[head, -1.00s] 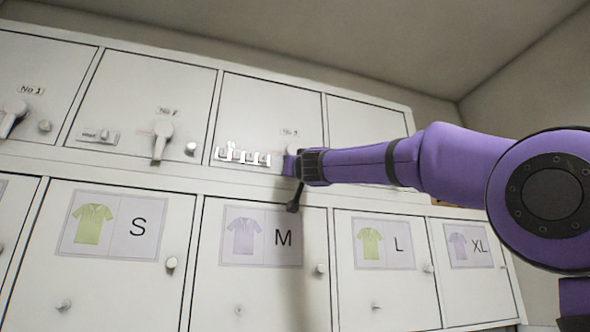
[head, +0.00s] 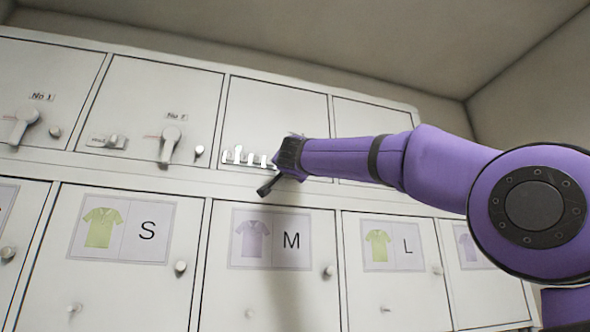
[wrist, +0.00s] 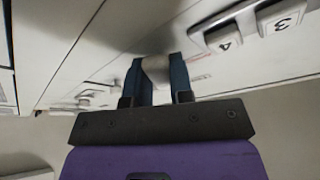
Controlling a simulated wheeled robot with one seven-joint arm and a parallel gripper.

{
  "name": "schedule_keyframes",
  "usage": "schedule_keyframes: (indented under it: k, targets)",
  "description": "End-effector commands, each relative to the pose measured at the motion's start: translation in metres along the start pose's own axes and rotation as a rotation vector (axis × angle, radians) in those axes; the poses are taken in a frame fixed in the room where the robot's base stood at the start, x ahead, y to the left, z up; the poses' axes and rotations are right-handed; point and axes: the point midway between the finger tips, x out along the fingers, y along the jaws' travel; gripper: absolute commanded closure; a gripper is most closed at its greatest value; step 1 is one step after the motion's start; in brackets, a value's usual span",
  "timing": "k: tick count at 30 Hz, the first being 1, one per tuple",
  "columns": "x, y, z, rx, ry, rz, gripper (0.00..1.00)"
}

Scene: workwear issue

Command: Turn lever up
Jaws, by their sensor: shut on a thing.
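My gripper (wrist: 154,75) has its two dark blue fingers closed on either side of a pale lever (wrist: 156,70) in the wrist view. Only part of this lever shows between the fingers. In the head view my gripper (head: 277,165) is at the third upper locker door, just right of a row of white tabs. There my wrist hides the lever, so I cannot tell its angle.
White numbered tabs (wrist: 252,28) lie close right of the fingers. Other levers sit on the No 1 door (head: 24,122) and No 2 door (head: 170,143). Lower doors with shirt signs (head: 121,231) and small knobs are below.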

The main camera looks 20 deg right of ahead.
Motion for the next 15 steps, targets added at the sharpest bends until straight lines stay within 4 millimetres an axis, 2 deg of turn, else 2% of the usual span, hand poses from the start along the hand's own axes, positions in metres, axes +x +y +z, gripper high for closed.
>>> schedule_keyframes:
  k: [15]
  targets:
    - [0.0007,-0.0058,0.0004,0.1,0.0,0.043,1.0]
